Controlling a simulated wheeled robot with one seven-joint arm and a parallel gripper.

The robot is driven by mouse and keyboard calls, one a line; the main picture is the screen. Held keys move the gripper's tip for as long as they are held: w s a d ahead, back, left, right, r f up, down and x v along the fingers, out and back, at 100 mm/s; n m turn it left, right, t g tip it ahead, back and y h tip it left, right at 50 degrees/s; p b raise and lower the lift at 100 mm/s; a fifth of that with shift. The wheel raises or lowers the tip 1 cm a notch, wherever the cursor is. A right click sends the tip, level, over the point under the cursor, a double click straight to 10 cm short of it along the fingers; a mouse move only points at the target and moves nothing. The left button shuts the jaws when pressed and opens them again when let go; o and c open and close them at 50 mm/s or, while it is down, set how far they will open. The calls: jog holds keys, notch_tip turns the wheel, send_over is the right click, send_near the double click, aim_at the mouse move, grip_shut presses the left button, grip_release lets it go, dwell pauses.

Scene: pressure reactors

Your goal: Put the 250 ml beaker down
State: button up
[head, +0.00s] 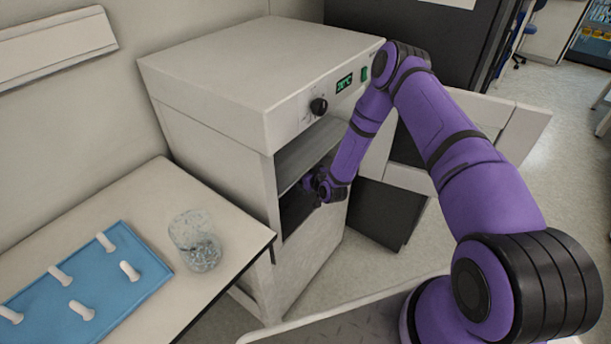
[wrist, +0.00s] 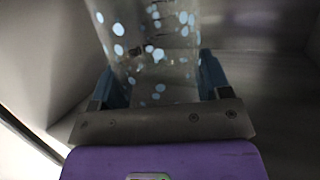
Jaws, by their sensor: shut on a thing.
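In the wrist view, a clear glass beaker (wrist: 152,42) with pale blue-white spots stands between the two fingers of my gripper (wrist: 158,78). The fingers are shut on it, one on each side. I cannot read a volume mark, and its base is hard to make out. In the head view, my gripper (head: 318,186) reaches into the open chamber of a white cabinet with a knob and a green display (head: 262,88). The held beaker is hidden there by the arm and the cabinet wall.
Another glass beaker (head: 196,243) stands on the side table (head: 140,200), right of a blue mat (head: 112,270) with several white pegs. A shelf (head: 308,152) lies inside the cabinet above my gripper. The cabinet's door stands open to the right, near my arm.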

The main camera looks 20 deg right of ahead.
jog(key=shift+f, duration=0.85)
jog(key=shift+f, duration=0.15)
jog(key=o, duration=1.3)
jog(key=shift+r, duration=0.2)
jog(key=v, duration=1.2)
jog(key=shift+d+f, duration=0.1)
